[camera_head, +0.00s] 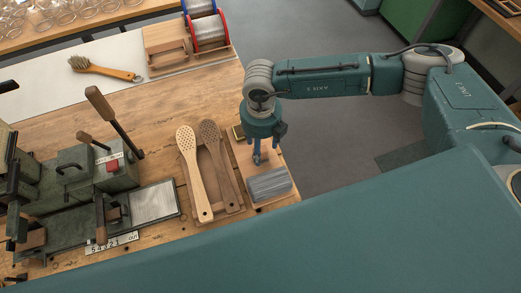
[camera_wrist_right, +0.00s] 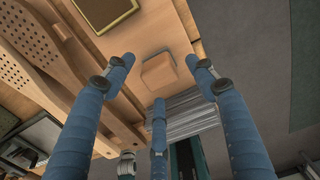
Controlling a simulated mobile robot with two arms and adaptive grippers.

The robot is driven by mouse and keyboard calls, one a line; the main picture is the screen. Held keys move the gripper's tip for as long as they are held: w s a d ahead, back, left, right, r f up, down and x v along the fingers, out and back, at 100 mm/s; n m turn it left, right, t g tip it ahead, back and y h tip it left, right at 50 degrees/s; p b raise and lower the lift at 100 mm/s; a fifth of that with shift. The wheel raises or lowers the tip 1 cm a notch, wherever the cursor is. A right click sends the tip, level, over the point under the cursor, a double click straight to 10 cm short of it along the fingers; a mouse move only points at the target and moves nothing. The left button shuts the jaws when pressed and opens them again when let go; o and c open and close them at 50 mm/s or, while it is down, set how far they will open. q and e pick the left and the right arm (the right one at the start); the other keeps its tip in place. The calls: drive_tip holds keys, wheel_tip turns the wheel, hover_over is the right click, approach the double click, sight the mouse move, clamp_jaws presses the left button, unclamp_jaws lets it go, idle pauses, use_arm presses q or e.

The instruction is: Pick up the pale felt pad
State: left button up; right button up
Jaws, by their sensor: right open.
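A small pale tan block (camera_wrist_right: 158,72), which looks like the felt pad, lies on the wooden bench in the right wrist view. In the head view I cannot make it out; my right gripper seems to cover it. My right gripper (camera_head: 258,158) points down over the bench's right end. In the wrist view its blue fingers (camera_wrist_right: 160,65) are spread around the pad's outline, with nothing held between them. I cannot tell how high the fingertips are above the pad. My left gripper is not in view.
A grey ribbed bundle (camera_head: 269,184) lies close in front of the right gripper. Two perforated wooden paddles (camera_head: 190,165) lie to its left. A small framed dark piece (camera_wrist_right: 105,10) lies behind. The bench's right edge is close. A machine (camera_head: 95,180) stands at left.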

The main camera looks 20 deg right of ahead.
drive_tip(key=shift+f, duration=1.2)
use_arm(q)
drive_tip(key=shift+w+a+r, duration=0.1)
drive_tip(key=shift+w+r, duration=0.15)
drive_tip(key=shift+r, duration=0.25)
use_arm(e)
drive_tip(key=c, duration=1.3)
drive_tip(key=shift+r, duration=0.1)
drive_tip(key=shift+c, duration=0.2)
wheel_tip(320, 180, up, 20)
drive_tip(key=b, duration=0.5)
drive_tip(key=o, duration=0.5)
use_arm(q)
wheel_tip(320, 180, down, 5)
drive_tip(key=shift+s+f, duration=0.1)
use_arm(e)
drive_tip(key=c, duration=0.4)
